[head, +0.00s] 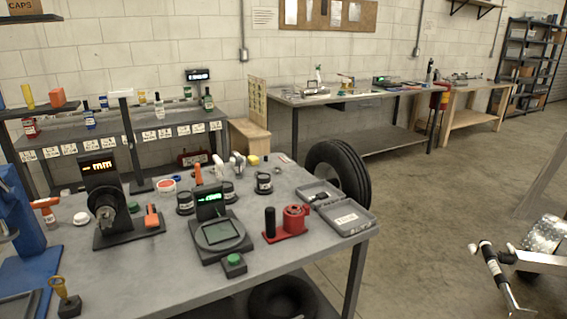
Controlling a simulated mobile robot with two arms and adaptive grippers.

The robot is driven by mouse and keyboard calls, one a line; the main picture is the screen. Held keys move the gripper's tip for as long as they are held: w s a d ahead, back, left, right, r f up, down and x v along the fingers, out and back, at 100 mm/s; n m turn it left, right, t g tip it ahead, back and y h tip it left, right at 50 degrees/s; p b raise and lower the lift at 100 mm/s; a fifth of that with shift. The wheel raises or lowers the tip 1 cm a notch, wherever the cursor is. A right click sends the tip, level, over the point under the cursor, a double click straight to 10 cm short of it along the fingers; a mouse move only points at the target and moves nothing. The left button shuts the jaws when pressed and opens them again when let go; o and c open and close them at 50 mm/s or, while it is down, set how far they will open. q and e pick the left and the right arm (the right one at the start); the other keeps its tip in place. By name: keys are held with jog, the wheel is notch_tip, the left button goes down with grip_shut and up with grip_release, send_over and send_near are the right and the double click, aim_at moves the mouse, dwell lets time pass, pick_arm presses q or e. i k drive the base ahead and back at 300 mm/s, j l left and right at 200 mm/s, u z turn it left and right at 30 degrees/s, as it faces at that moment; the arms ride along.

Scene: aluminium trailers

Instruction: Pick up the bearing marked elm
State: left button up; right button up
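Several short dark round pieces with pale labels stand on the near grey workbench (150,270). One dark piece (185,203) stands left of the scale, another (228,191) just behind it, and a third (264,184) further right. Their label words are too small to read, so I cannot tell which is marked elm, or whether these are the bearings. Neither of my grippers is in view.
A scale with a green display (222,232), a gauge marked mm (103,210), a red fixture (296,219) and an open grey case (345,219) crowd the bench. A tyre (342,172) stands behind its right end.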

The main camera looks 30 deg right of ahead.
aim_at(292, 209)
jog(key=i+l, duration=0.2)
jog(key=l, duration=0.15)
jog(key=i+l, duration=0.15)
jog(key=l, duration=0.25)
jog(key=i+l, duration=0.2)
jog(key=l, duration=0.15)
jog(key=i+l, duration=0.15)
jog(key=l, duration=0.2)
jog(key=i+l, duration=0.2)
jog(key=l, duration=0.15)
jog(key=i+l, duration=0.15)
jog(key=l, duration=0.25)
jog(key=i+l, duration=0.2)
jog(key=l, duration=0.15)
